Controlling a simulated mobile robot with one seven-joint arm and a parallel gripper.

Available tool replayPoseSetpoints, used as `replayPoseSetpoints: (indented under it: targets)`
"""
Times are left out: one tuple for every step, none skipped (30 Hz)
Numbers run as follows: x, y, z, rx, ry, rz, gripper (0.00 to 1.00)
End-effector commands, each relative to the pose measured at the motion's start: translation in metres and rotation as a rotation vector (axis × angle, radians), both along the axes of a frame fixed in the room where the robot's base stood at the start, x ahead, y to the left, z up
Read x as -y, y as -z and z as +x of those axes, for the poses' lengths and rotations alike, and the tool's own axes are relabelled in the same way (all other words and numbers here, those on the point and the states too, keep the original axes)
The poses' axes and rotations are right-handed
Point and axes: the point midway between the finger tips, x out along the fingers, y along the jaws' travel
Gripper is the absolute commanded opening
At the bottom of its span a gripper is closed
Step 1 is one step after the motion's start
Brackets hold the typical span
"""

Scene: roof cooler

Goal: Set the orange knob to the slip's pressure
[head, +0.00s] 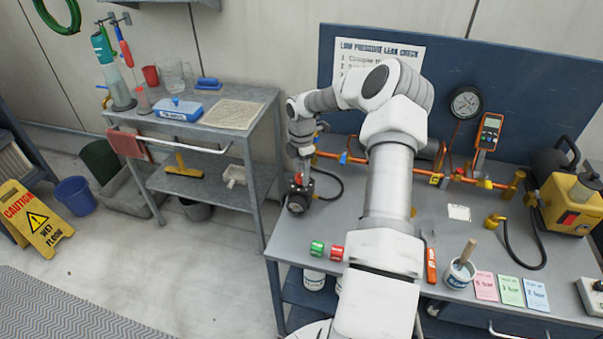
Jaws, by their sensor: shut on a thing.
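A dark regulator with a round gauge (298,203) stands at the left end of the bench, its dial too small to read. A red-orange knob (298,180) shows on top of it. My gripper (301,173) points down and is shut on this knob; its fingers are small and partly hidden. Three paper slips lie at the bench's front right: a pink slip (485,287) reading 5 bar, a green slip (510,291) whose number is hard to read, and a blue slip (537,295) reading 2 bar. A small white card (458,212) lies behind them, its writing unreadable.
A copper pipe (460,180) with valves crosses the bench's back, partly behind my arm. A yellow pump (572,203) stands right. Green (317,248) and red (337,253) blocks sit near the front edge. A grey cart (262,108) stands left. Its gap to the bench is narrow.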

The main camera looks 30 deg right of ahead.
Motion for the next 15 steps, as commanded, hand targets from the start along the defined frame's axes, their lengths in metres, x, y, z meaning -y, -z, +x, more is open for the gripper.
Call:
replayPoseSetpoints:
  targets:
    - [-0.0006,-0.0002,0.0004,0.0,0.012,0.0,0.0]
    - [-0.0005,-0.0001,0.0004,0.0,0.022,-0.001,0.0]
    - [-0.0003,0.0001,0.0002,0.0,0.039,-0.001,0.0]
    - [-0.0002,0.0002,0.0001,0.0,0.053,-0.001,0.0]
    - [-0.0003,0.0002,0.0002,0.0,0.069,-0.001,0.0]
    - [-0.0002,0.0001,0.0003,0.0,0.093,-0.002,0.0]
    - [-0.0002,0.0001,0.0004,0.001,0.112,-0.002,0.0]
    - [-0.0003,0.0,0.0007,0.001,0.134,-0.002,0.0]
    - [-0.0003,0.0002,0.0007,0.001,0.163,-0.002,0.0]
    - [-0.0002,0.0004,0.0005,0.001,0.19,-0.002,0.0]
    - [-0.0002,0.0004,0.0007,0.001,0.214,-0.002,0.0]
    - [-0.0004,0.0004,0.0006,0.001,0.25,-0.002,0.0]
    - [-0.0004,0.0002,0.0008,0.001,0.278,-0.003,0.0]
    - [-0.0003,0.0004,0.0006,0.001,0.306,-0.002,0.0]
    - [-0.0004,0.0005,0.0006,0.001,0.344,-0.002,0.0]
